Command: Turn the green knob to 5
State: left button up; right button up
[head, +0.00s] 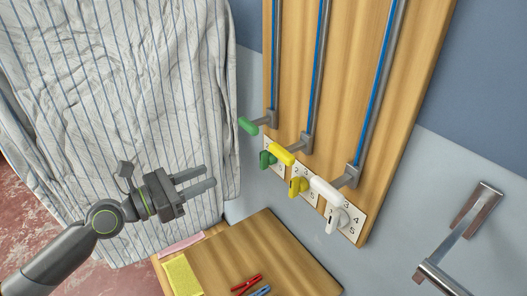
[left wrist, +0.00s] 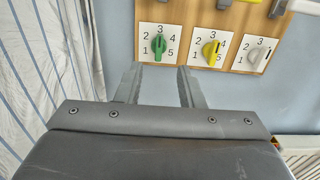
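The green knob (head: 267,159) sits on a white numbered plate at the left end of a row of three knobs on a wooden board. It also shows in the left wrist view (left wrist: 159,46), with digits 1 to 5 around it. There its long grip stands nearly upright, roughly in line with the 3; which end is the pointer I cannot tell. My left gripper (head: 212,176) is open and empty, in front of the striped cloth, left of and below the knob and apart from it. Its two fingers (left wrist: 158,84) show spread below the green dial. My right gripper is not in view.
The yellow knob (head: 297,186) and white knob (head: 335,219) are to the right. Green (head: 248,125), yellow (head: 281,153) and white (head: 327,191) lever handles stick out above the knobs. A metal bar (head: 455,240) is at right.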

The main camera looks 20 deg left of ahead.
aim_at(260, 154)
pick_arm(q)
jog(key=p+x, duration=0.2)
jog(key=x, duration=1.5)
jog(key=shift+s, duration=0.1)
jog(key=shift+c, duration=0.4)
grip_shut()
